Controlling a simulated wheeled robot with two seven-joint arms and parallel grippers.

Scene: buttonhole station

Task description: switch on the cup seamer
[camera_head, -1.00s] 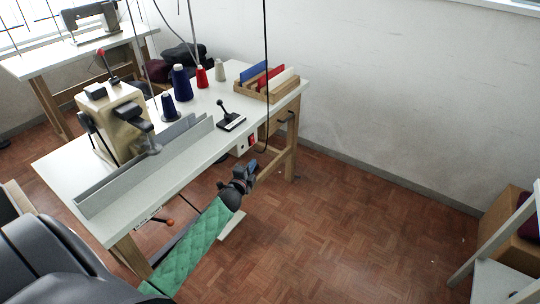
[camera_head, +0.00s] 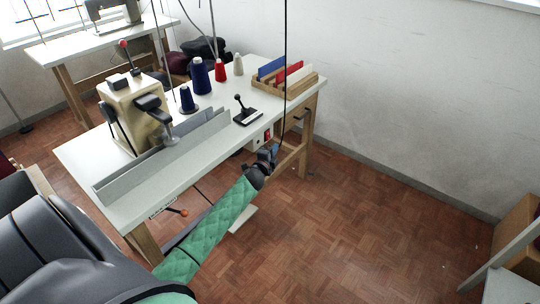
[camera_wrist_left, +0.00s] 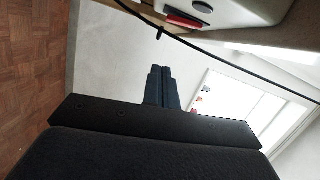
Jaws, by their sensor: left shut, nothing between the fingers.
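The cup seamer seems to be the beige machine (camera_head: 134,108) standing on the white table (camera_head: 82,153). A pale switch box (camera_head: 256,141) with a red switch (camera_head: 267,134) hangs under the table's front edge. My left gripper (camera_head: 274,152) is shut and empty, just below and in front of the box, partly covering it. In the left wrist view the shut fingers (camera_wrist_left: 160,76) point toward the box (camera_wrist_left: 232,10), whose red switch (camera_wrist_left: 184,21) shows at the top. A gap between fingertips and switch seems to remain. My right gripper is not in view.
A black cable (camera_wrist_left: 215,45) crosses in front of the fingers in the left wrist view. The table holds thread cones (camera_head: 200,76), a lever on a black base (camera_head: 246,117) and a wooden rack (camera_head: 286,88).

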